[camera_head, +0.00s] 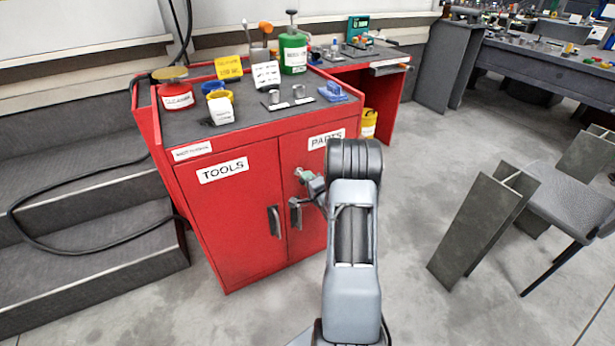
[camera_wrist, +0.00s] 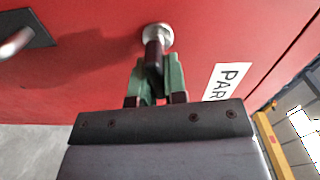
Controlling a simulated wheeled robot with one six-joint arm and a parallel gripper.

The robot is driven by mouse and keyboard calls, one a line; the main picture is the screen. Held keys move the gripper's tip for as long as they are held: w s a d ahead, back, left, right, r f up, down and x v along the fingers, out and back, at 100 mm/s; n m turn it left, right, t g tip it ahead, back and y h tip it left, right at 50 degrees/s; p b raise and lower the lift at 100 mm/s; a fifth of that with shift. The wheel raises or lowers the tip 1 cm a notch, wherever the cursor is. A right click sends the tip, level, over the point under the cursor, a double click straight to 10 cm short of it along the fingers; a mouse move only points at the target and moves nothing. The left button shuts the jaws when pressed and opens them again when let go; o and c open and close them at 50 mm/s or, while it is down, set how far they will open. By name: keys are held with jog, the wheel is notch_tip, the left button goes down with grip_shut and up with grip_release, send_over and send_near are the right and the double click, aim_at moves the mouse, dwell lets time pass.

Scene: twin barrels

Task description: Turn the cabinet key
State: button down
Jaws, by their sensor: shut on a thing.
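The red cabinet (camera_head: 240,228) stands ahead with two doors, labelled TOOLS and PARTS. The key (camera_wrist: 154,54) has a dark grip and sits in a round silver lock (camera_wrist: 158,35) on the PARTS door. My gripper (camera_wrist: 156,80) has green fingers shut on the key's dark grip in the wrist view. In the head view my gripper (camera_head: 310,180) is at the PARTS door, and my arm hides part of that door. The key itself is too small to make out in the head view. Both doors look closed.
Dark door handles (camera_head: 274,222) stick out near the seam, one close below my gripper. Bottles, cups and small parts crowd the cabinet top (camera_head: 190,128). Grey steps (camera_head: 90,230) lie left. A steel beam (camera_head: 475,225) and a chair (camera_head: 570,205) stand right, with open floor between.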

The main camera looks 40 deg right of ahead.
jog(key=shift+m, duration=0.9)
jog(key=c, duration=1.2)
grip_release()
jog(key=shift+o, duration=0.2)
jog(key=shift+p, duration=0.3)
jog(key=s+a+p, duration=0.2)
jog(key=s, duration=1.1)
jog(key=shift+s, duration=0.35)
